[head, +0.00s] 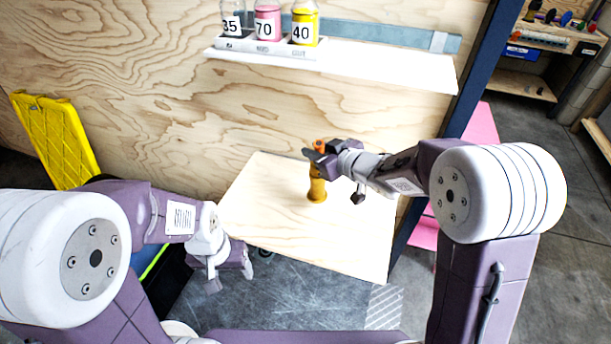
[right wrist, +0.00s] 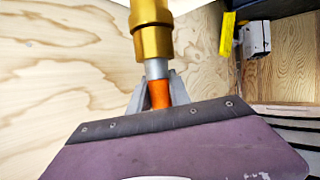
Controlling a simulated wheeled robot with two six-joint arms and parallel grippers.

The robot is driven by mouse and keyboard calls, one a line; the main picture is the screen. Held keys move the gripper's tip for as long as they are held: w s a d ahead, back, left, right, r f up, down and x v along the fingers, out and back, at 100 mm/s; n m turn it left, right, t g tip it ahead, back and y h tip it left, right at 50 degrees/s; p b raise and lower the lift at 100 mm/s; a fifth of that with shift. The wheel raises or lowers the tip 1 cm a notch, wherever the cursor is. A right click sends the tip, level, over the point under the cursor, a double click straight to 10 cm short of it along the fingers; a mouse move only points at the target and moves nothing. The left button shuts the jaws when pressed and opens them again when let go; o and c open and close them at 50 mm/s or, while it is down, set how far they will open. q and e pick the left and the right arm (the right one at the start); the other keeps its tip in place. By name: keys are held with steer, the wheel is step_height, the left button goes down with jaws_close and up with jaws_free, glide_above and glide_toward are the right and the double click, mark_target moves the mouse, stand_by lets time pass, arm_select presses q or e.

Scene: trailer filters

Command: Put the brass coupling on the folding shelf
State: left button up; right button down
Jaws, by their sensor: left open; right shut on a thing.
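The brass coupling (head: 317,188) is a gold cylinder with an orange part at its top. It is upright over the light wooden folding shelf (head: 350,235), near its middle; I cannot tell whether its lower end touches the board. My right gripper (head: 319,153) is shut on the coupling's upper part. In the right wrist view the coupling (right wrist: 152,40) shows gold, then a silver neck, then an orange section between the fingers (right wrist: 159,92). My left gripper (head: 230,272) is open and empty, low at the left, beside the shelf's near left corner.
A white upper shelf (head: 400,68) on the plywood wall carries a tray (head: 260,46) with bottles marked 35, 70 and 40. A yellow folded crate (head: 55,140) leans at the left. A dark post (head: 478,85) stands to the right. The folding shelf's visible surface is otherwise clear.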

step_height(320, 180, down, 6)
steer(key=w+a+b, duration=0.1)
steer(key=a+b, duration=0.1)
steer(key=shift+w+a, duration=0.4)
steer(key=shift+r, duration=0.1)
steer(key=shift+s+b, duration=0.1)
steer(key=shift+b, duration=0.3)
steer(key=c, duration=1.2)
jaws_free()
steer(key=shift+f, duration=0.2)
steer(key=shift+r, duration=0.1)
